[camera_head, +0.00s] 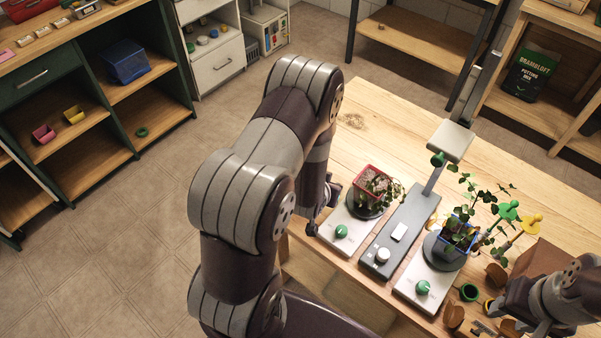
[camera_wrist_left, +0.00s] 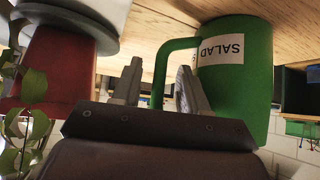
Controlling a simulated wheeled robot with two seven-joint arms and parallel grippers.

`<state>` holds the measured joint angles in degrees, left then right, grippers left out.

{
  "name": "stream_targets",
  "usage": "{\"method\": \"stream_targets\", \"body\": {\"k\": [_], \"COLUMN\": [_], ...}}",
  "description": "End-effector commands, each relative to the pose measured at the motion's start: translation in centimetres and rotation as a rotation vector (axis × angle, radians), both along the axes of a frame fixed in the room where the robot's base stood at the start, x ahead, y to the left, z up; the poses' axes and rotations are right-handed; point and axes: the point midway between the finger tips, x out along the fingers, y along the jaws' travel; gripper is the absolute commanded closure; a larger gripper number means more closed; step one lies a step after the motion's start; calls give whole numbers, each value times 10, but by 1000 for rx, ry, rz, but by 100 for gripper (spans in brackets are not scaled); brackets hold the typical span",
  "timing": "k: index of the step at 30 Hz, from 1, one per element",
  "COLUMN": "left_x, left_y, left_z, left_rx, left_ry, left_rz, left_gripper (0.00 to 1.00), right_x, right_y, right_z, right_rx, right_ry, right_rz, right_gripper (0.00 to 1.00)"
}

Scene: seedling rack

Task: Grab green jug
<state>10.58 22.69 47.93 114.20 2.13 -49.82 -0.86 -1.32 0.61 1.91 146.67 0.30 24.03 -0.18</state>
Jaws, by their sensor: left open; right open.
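The green jug (camera_wrist_left: 238,85) with a white "SALAD" label shows in the left wrist view, whose picture is upside down. It stands on the wooden table, and its handle (camera_wrist_left: 166,62) faces my left gripper (camera_wrist_left: 160,66). That gripper is open, with one finger on each side of the handle; I cannot tell whether they touch it. In the head view I do not see the jug, and my left arm covers much of that area; the gripper's dark end shows beside the table edge. My right gripper (camera_head: 490,326) is at the lower right, open, among small items.
A red pot (camera_head: 367,176) with a plant stands on a scale, close beside my left gripper. A blue pot (camera_head: 457,236) with a taller plant stands to the right. Small brown pots (camera_head: 454,315) and a green pot (camera_head: 469,292) lie near my right gripper. The table's far part is clear.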

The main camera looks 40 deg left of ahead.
Motion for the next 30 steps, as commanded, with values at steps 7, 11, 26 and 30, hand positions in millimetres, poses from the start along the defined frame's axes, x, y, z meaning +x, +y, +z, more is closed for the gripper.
{"method": "stream_targets", "body": {"k": [7, 11, 26, 30], "left_x": [13, 13, 13, 13], "left_y": [3, 3, 3, 4], "left_z": [-14, -14, -11, -4], "left_rx": [0, 0, 0, 0], "left_ry": [0, 0, -2, -2], "left_rz": [1, 1, 1, 1], "left_gripper": [57, 63, 100, 100], "right_x": [0, 0, 0, 0], "right_y": [0, 0, 0, 0], "right_z": [0, 0, 1, 1], "right_rx": [0, 0, 0, 0], "right_ry": [0, 0, 0, 0], "right_rz": [0, 0, 0, 0], "right_gripper": [57, 57, 57, 57]}}
